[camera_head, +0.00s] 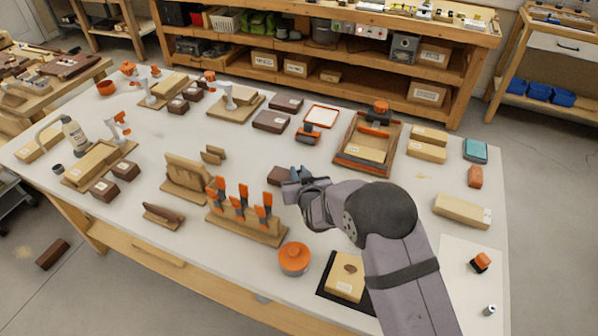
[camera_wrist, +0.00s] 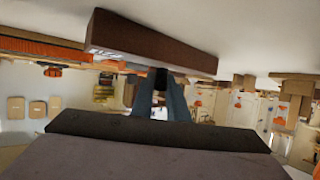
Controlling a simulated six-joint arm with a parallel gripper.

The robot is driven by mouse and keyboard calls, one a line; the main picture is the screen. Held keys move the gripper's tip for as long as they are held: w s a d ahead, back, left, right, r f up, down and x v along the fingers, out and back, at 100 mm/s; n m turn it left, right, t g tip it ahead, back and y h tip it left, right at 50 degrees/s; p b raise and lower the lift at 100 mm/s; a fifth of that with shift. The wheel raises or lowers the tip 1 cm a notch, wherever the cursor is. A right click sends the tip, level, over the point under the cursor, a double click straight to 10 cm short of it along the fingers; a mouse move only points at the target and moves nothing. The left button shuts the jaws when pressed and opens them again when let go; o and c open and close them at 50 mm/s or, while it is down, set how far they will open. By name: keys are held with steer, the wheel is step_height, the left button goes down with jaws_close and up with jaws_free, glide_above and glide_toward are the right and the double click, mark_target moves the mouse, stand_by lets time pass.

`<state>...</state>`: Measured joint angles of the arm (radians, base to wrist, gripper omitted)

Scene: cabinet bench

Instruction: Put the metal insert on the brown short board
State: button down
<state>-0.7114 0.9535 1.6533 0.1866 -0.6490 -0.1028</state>
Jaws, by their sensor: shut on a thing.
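My gripper (camera_head: 293,186) is over the middle of the bench, right beside a brown short board (camera_head: 279,175) in the head view. In the wrist view my gripper (camera_wrist: 161,90) has its fingers close together on a small dark piece (camera_wrist: 158,76), which I take for the metal insert. The brown board (camera_wrist: 150,44), with a pale label on one end, shows large just beyond the fingertips. I cannot tell whether the piece touches the board. In the head view the fingers hide the held piece.
A rack with orange-handled tools (camera_head: 240,205) stands just left of my gripper. An orange round pot (camera_head: 294,259) is in front. A wooden tray (camera_head: 367,146) is behind to the right. A small pale cylinder (camera_head: 489,310) sits at the front right.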

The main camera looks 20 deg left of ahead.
steer(key=shift+f, duration=0.1)
steer(key=c, duration=1.7)
jaws_free()
steer(key=shift+b+v, duration=0.85)
steer(key=shift+v, duration=5.2)
steer(key=shift+d, duration=0.1)
